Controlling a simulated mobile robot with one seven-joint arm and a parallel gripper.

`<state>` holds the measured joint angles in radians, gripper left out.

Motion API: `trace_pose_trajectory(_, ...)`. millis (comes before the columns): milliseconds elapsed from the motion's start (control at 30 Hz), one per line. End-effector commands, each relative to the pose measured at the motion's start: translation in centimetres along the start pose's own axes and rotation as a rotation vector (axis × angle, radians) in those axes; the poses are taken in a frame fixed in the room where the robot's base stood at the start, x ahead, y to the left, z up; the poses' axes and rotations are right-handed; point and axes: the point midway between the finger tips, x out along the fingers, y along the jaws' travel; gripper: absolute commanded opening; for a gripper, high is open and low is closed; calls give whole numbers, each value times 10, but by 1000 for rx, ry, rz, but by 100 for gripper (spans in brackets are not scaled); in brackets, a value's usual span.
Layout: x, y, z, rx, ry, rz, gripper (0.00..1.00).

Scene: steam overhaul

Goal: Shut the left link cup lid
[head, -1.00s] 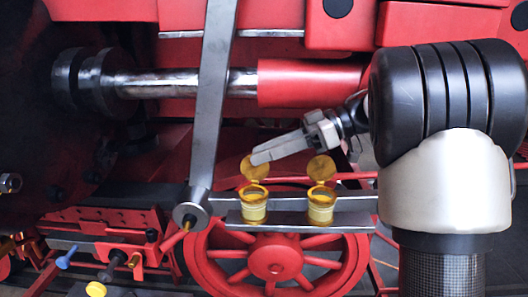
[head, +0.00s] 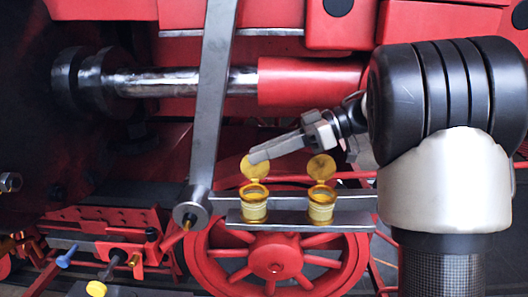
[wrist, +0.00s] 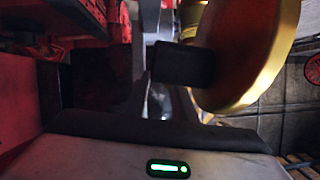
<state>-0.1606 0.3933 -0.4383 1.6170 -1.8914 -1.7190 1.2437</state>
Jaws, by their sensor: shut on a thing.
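Two small yellow brass cups stand side by side on a grey bar. The left link cup (head: 255,206) has its round lid (head: 254,172) standing open above its back rim. The right cup (head: 320,208) has its lid (head: 321,168) standing open too. My gripper (head: 260,154) reaches in from the right, its fingertips at the upper edge of the left lid and partly covering it. It is shut on the left lid. In the wrist view the lid (wrist: 257,50) shows as a large tilted brass disc at the dark finger (wrist: 180,64). The exact contact is dark and blurred.
A long grey steel lever (head: 212,90) slopes down just left of the cups. A red spoked wheel (head: 275,255) is below them. A piston rod (head: 170,82) and red sleeve (head: 310,82) run above my gripper. The right cup's open lid stands close under my arm.

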Motion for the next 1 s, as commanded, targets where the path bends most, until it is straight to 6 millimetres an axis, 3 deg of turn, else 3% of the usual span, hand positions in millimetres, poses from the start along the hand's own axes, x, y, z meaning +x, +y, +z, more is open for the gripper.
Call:
trace_pose_trajectory(467,-1,-4,-1,-56,3,26,2)
trace_pose_trajectory(1000,-1,-25,0,-353,3,151,2)
